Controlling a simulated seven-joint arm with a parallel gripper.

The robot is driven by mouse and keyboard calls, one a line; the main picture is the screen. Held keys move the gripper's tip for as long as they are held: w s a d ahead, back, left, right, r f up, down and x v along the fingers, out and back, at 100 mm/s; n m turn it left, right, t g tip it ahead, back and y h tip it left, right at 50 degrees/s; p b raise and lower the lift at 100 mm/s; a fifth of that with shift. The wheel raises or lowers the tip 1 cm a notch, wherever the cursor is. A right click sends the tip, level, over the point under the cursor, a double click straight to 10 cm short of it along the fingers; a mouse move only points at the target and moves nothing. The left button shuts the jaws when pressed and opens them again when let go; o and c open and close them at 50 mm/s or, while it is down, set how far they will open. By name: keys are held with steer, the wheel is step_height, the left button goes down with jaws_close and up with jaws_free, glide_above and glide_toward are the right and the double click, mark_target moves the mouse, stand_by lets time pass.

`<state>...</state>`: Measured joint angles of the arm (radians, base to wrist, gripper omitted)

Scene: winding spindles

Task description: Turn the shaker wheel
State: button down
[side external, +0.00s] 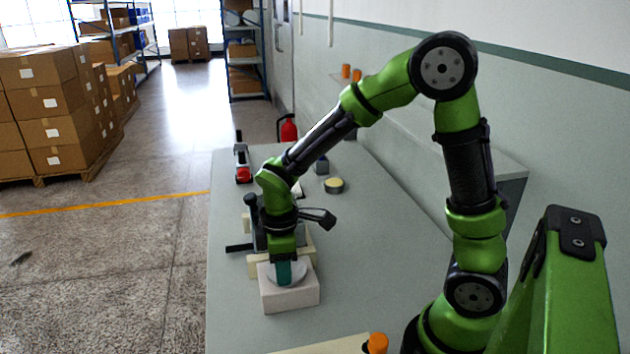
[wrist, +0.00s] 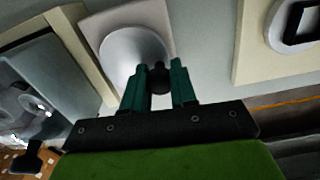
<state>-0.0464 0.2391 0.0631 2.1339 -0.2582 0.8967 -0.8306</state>
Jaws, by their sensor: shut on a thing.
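The wheel, a pale grey disc (wrist: 133,52), sits on a white block (side external: 290,297) near the front of the table; I take it for the shaker wheel. In the wrist view a small black knob (wrist: 159,78) stands at the disc's near edge. My gripper (wrist: 161,86) has its teal fingers on either side of this knob and is shut on it. In the side view my gripper (side external: 284,271) points down over the block and hides part of the disc and the knob.
A machine with a cream frame (side external: 254,264) and a black lever (side external: 238,248) stands just behind the block. A cream board (side external: 330,346) with an orange knob (side external: 377,343) lies at the front edge. A tape roll (side external: 334,186) and a red-ended device (side external: 243,170) lie farther back. The table's right side is clear.

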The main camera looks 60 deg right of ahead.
mark_target(273, 266)
steer(key=m, duration=0.2)
steer(key=w+m, duration=0.1)
steer(key=shift+a+m, duration=0.15)
steer(key=shift+m, duration=0.25)
steer(key=m, duration=0.1)
steer(key=w+m, duration=0.1)
steer(key=m, duration=0.1)
steer(key=shift+m, duration=0.3)
steer(key=m, duration=0.2)
steer(key=w+m, duration=0.1)
steer(key=m, duration=0.1)
steer(key=d+m, duration=0.1)
steer(key=m, duration=0.1)
steer(key=shift+w+r, duration=0.1)
steer(key=shift+w, duration=0.15)
steer(key=m, duration=0.2)
steer(key=d+m, duration=0.1)
steer(key=m, duration=0.3)
steer(key=shift+w+d+m, duration=0.2)
steer(key=shift+w+m, duration=0.1)
steer(key=shift+w, duration=0.1)
steer(key=m, duration=0.2)
steer(key=d+m, duration=0.1)
steer(key=m, duration=0.3)
steer(key=shift+d, duration=0.25)
steer(key=c, duration=0.9)
jaws_free()
